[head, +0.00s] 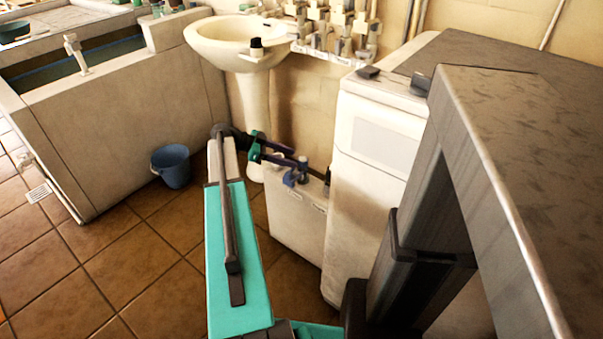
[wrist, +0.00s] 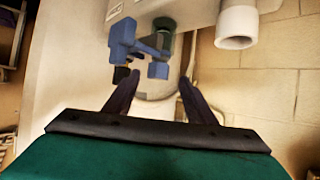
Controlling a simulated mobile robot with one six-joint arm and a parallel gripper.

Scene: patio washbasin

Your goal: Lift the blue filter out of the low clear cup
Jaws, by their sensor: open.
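A blue angular piece (wrist: 124,40), possibly the filter, shows just beyond the fingertips in the wrist view. It has a lower knob and sits beside a dark green fitting. A small blue piece (head: 292,178) also shows by my gripper in the head view, at the top of a low white box. My gripper (wrist: 158,82) is open, its two dark fingers apart with nothing clearly held. A pale rounded form (wrist: 155,92) shows between the fingers; I cannot tell whether it is the clear cup. In the head view, my gripper (head: 300,159) reaches right above the box.
The low white box (head: 296,215) stands beside a tall white cabinet (head: 372,165). A white washbasin (head: 235,47) is behind, with pipes (head: 330,25) on the wall. A white pipe end (wrist: 237,28) is right of the blue piece. A blue bucket (head: 172,168) stands left on open tiles.

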